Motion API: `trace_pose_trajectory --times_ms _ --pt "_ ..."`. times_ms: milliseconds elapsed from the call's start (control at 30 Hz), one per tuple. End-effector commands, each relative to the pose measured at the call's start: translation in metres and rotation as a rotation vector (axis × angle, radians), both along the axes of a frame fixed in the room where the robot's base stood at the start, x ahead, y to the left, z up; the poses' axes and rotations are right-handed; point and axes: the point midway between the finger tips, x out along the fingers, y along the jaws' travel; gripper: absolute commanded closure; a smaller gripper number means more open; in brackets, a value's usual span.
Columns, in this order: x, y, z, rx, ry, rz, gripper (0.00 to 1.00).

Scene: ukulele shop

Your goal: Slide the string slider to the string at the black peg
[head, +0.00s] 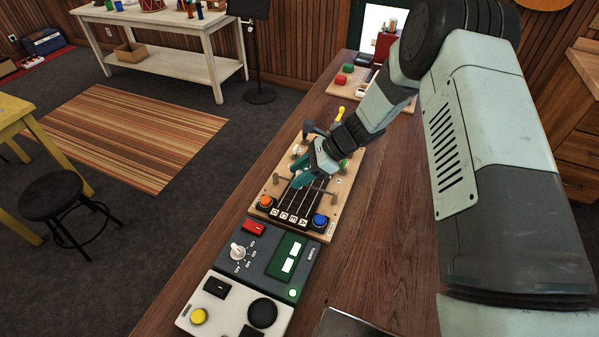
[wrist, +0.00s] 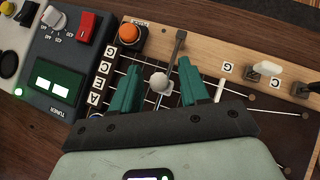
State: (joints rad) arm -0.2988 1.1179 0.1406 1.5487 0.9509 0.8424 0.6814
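The string slider's white knob (wrist: 159,82) sits on a thin crosswise rail (wrist: 178,50) over the strings; the rail's lower end is hidden by my gripper. My gripper (wrist: 160,78) is over the board with its two teal fingers apart, one on each side of the knob, with gaps visible. In the head view my gripper (head: 306,180) hides the knob. A dark peg (head: 308,127), possibly the black one, stands at the far end; its string cannot be traced.
A white peg (wrist: 266,68) and a yellow peg (head: 340,113) also stand at the far end. An orange button (head: 266,201) and a blue button (head: 320,221) flank the tiles. A tuner box (head: 268,262) adjoins the near end. The bench right of the board is clear.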

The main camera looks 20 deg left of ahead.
Motion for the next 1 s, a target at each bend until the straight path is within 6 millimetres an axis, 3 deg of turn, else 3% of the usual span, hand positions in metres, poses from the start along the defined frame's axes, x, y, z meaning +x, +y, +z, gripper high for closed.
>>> trace_pose_trajectory --times_ms 267,700,1000 --pt "0.002 -0.003 0.004 0.000 0.000 0.000 0.55" --pt "0.028 -0.054 0.060 0.001 -0.001 -0.003 0.55" --pt "0.035 -0.068 0.077 0.000 0.001 -0.001 0.55"
